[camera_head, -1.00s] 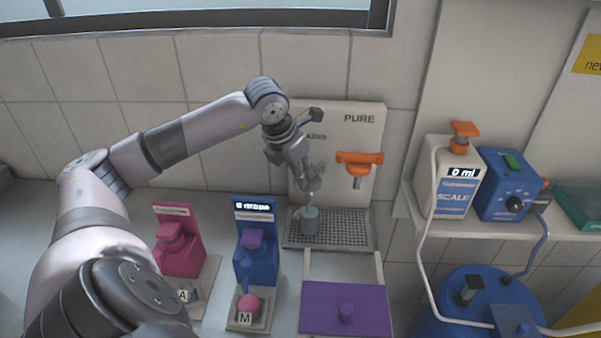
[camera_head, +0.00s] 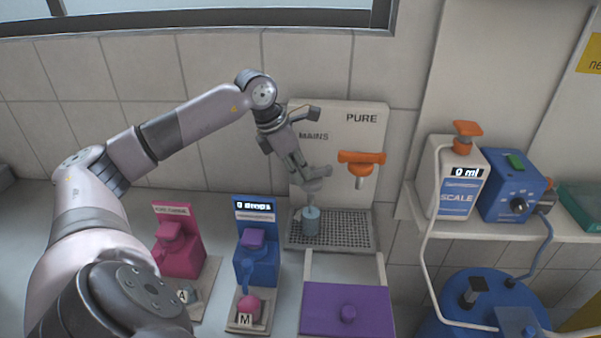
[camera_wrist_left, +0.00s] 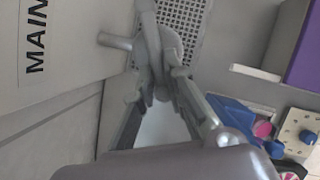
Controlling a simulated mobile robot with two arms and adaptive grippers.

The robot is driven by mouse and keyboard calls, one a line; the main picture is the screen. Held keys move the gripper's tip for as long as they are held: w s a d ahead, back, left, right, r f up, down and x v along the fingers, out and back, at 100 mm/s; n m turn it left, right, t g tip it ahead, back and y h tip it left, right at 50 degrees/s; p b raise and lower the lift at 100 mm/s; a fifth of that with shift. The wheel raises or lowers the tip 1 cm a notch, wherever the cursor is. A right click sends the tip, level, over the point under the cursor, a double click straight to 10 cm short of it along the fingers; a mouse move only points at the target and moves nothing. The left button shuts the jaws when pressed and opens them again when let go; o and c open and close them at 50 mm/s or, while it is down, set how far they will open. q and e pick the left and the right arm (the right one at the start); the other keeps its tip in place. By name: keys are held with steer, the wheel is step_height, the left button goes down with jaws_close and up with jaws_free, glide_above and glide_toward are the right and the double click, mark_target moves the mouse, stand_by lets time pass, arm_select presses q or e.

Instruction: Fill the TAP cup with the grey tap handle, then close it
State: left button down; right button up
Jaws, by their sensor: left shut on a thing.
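The grey tap handle (camera_head: 319,172) is on the white panel below the MAINS label. My left gripper (camera_head: 303,167) is shut on it. In the left wrist view the fingers of my left gripper (camera_wrist_left: 164,88) close around a grey part of the tap (camera_wrist_left: 165,45) in front of the panel. My right gripper is out of view.
An orange tap (camera_head: 362,158) under PURE is just right of the grey one. A pink stand (camera_head: 180,256) and a blue drops dispenser (camera_head: 257,266) stand to the left. A scale (camera_head: 456,180) reading 0 ml sits on the right shelf.

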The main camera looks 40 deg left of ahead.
arm_select(q)
steer(key=shift+w+a+r+m+g+h+p, duration=0.1)
steer(key=shift+w+a+m+g+h+p, duration=0.3)
steer(key=shift+m, duration=0.65)
steer(key=shift+a+r+m+g+h+p, duration=0.1)
steer(key=shift+m+h+p, duration=0.15)
steer(key=shift+m+p, duration=0.55)
steer(key=shift+w+a+m+g+h+p, duration=0.2)
steer(key=shift+m+h+p, duration=0.15)
steer(key=shift+m, duration=0.9)
steer(key=c, duration=1.9)
jaws_free()
steer(key=shift+o, duration=1.3)
steer(key=shift+w+f, duration=0.1)
steer(key=shift+f, duration=0.05)
steer(key=v, duration=1.2)
